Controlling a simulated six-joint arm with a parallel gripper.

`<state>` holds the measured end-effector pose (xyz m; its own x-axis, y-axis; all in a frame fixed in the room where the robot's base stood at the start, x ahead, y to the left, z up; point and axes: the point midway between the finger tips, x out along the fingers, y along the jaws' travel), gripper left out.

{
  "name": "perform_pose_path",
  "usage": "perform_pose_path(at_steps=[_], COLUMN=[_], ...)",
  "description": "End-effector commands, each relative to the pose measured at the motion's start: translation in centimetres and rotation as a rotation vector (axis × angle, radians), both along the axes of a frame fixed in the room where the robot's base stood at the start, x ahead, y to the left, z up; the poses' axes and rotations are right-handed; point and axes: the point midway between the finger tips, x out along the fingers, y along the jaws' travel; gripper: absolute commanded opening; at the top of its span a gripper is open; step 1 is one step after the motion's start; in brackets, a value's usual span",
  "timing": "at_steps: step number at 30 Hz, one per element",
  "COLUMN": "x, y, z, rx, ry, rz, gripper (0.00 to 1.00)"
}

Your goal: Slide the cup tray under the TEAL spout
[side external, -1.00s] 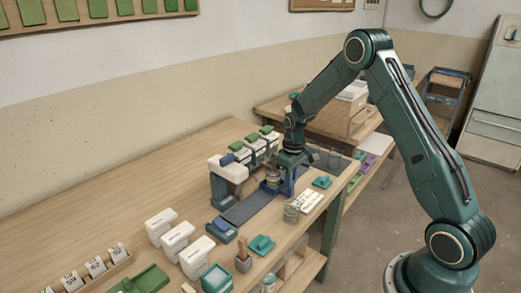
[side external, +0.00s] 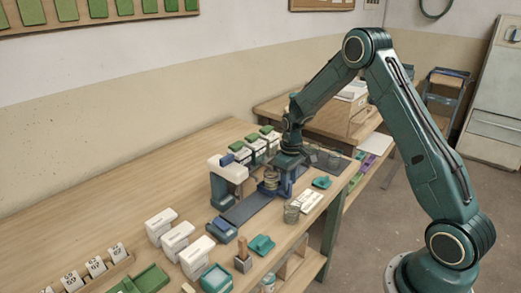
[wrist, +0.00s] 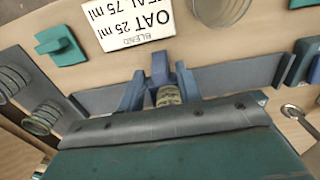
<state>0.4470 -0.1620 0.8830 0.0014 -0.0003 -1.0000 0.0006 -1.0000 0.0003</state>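My gripper (side external: 286,176) points down over the dark slide rail (side external: 245,208), in front of the white dispensers. A small ribbed cup (side external: 270,182) stands at the gripper and shows in the wrist view (wrist: 168,95) between blue parts. Two blue fingers (wrist: 160,90) flank a blue upright piece (wrist: 159,66), perhaps the tray's handle. I cannot tell whether they clamp it. The cup tray is largely hidden by the gripper. The dispenser row has a white unit (side external: 230,170) at its near end; the spouts are hidden or too small to tell by colour.
A recipe card (wrist: 128,22) reads teal 75 ml, oat 25 ml. A glass jar (side external: 291,214) and a teal lid (side external: 321,182) lie at the bench's front side. Several white boxes (side external: 178,236) stand nearer the camera. The bench's back left is clear.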

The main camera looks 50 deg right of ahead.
Motion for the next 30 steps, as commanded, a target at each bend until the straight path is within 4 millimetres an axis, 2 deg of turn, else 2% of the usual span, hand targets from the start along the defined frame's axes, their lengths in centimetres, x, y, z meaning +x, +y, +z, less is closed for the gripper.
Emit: perform_pose_path(at_steps=[5, 30], x=[0.0, 0.0], y=[0.0, 0.0], z=[0.4, 6.8], rx=[0.0, 0.0], ry=[-0.001, 0.001], rz=[0.0, 0.0], gripper=[0.34, 0.34])
